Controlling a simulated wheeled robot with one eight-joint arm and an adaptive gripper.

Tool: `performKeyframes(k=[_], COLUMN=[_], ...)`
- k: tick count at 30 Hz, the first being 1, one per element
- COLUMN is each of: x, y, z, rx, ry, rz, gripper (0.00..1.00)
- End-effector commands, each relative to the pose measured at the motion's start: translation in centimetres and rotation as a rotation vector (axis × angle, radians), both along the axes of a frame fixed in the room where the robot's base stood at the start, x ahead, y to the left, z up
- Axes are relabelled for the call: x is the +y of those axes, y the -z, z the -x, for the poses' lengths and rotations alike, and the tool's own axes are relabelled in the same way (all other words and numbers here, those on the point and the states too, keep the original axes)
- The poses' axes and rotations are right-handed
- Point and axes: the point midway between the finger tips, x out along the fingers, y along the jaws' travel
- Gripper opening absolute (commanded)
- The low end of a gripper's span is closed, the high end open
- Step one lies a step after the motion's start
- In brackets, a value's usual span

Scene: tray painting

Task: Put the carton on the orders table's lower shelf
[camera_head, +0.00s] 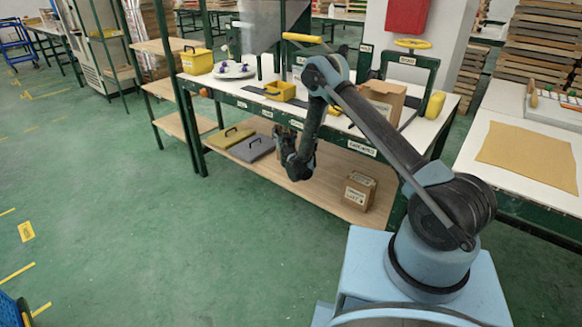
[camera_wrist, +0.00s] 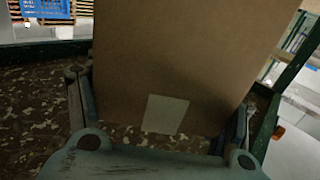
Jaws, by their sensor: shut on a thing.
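My gripper (camera_head: 300,168) is low at the front of the orders table, level with its lower shelf (camera_head: 325,185). In the wrist view my gripper (camera_wrist: 162,92) is shut on a plain brown carton (camera_wrist: 185,50) with a pale label patch, a finger on either side. In the head view my wrist mostly hides this carton, so I cannot tell whether it touches the shelf. Another small labelled carton (camera_head: 357,190) stands at the shelf's right end, apart from my gripper.
Yellow and grey flat cases (camera_head: 247,147) lie on the shelf, left of my gripper. Green floor in front is clear.

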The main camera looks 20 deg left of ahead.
Motion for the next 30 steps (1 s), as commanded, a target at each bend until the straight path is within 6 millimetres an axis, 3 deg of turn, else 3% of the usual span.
performKeyframes(k=[8, 18, 30], x=[0.2, 0.3, 0.3], y=[0.5, 4.9, 7.5], z=[0.1, 0.2, 0.2], rx=[0.0, 0.001, 0.001], ry=[-0.002, -0.003, -0.003], rz=[0.0, 0.0, 0.0], gripper=[0.08, 0.08, 0.08])
